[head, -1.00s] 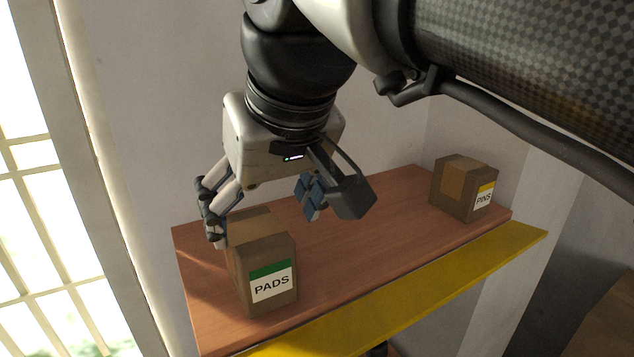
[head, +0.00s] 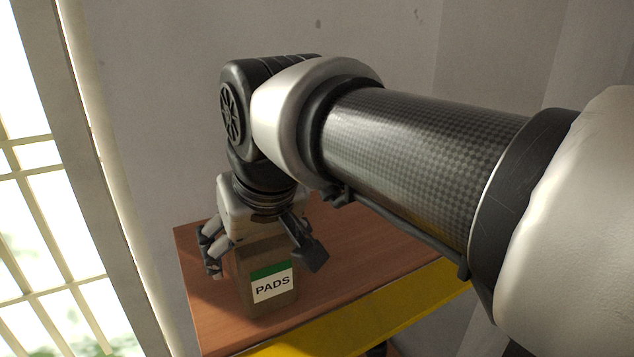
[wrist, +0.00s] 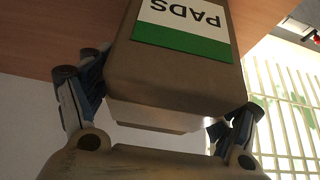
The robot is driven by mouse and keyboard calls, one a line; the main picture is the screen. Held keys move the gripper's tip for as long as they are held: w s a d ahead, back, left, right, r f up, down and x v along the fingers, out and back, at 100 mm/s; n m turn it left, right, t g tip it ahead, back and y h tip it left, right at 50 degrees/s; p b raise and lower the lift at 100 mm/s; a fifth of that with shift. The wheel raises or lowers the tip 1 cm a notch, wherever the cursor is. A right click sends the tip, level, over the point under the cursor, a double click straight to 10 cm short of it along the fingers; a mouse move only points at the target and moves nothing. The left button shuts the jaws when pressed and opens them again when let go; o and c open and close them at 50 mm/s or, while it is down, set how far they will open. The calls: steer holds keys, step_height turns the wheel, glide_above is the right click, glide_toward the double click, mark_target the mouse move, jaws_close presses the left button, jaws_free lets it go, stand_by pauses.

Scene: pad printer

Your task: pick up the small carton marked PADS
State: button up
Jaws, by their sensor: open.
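The small brown carton marked PADS (head: 271,286) stands upright on the wooden shelf (head: 215,315), its green-and-white label facing the head camera. My gripper (head: 250,262) is directly above and around the carton's upper part. In the head view, one finger is at the carton's left and the other side is partly hidden by the wrist camera. In the wrist view the carton (wrist: 175,75) sits between the two open fingers (wrist: 160,110), with its label upside down. Some space shows between the left finger and the carton; contact at the right finger is unclear.
A yellow strip (head: 385,312) runs along the shelf's front edge. A wall stands behind the shelf, and a bright barred window (head: 40,220) is at the left. My arm covers the shelf's right part.

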steer(key=shift+f, duration=0.25)
stand_by(0.3)
steer(key=shift+c, duration=0.2)
steer(key=c, duration=1.2)
steer(key=shift+r, duration=0.1)
